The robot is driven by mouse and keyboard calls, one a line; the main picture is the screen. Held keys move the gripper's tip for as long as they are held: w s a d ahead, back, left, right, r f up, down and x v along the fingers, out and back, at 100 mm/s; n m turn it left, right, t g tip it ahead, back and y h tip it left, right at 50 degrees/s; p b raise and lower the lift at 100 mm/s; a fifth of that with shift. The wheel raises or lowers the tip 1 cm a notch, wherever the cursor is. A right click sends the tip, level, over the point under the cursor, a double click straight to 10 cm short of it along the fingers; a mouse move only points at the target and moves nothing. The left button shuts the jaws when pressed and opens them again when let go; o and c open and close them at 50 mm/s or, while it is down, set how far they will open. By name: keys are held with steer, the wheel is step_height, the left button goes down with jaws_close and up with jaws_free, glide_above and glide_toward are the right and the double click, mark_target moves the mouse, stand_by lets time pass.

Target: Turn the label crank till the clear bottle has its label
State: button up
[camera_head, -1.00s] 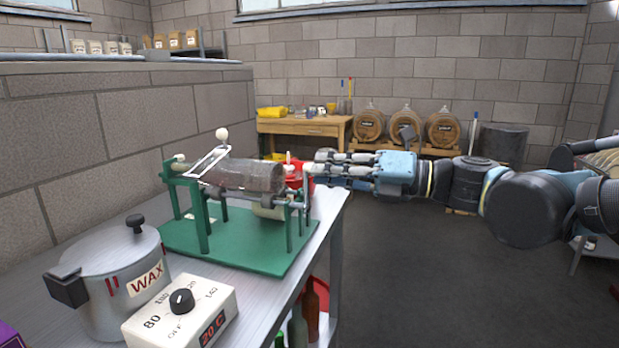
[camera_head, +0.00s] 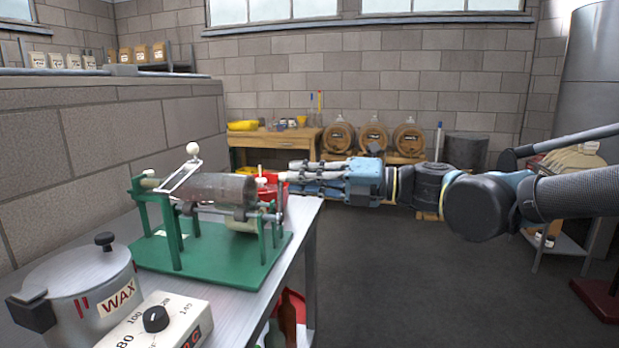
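The green label machine (camera_head: 215,262) stands on the metal bench. A clear, greyish bottle (camera_head: 213,188) lies on its side across the machine's rollers, under a white-framed arm with a round knob (camera_head: 193,149). I see no label on its visible side. A cream roll (camera_head: 243,226) sits low at the machine's right end. The crank's pale handle (camera_head: 262,181) is at the right end, partly lost against a red object. My gripper (camera_head: 288,171) points left, with its fingertips close to the handle. I cannot tell whether they touch it or how far they are apart.
A wax pot (camera_head: 85,290) and a white dial box (camera_head: 155,325) stand on the bench in front of the machine. A red object (camera_head: 274,186) is behind the crank end. A wooden table (camera_head: 275,140) and several barrels are at the back wall. The floor right of the bench is clear.

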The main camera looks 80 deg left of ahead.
steer(key=o, duration=0.5)
steer(key=shift+w, duration=0.1)
steer(key=shift+c, duration=0.2)
steer(key=shift+d, duration=0.1)
steer(key=v, duration=1.2)
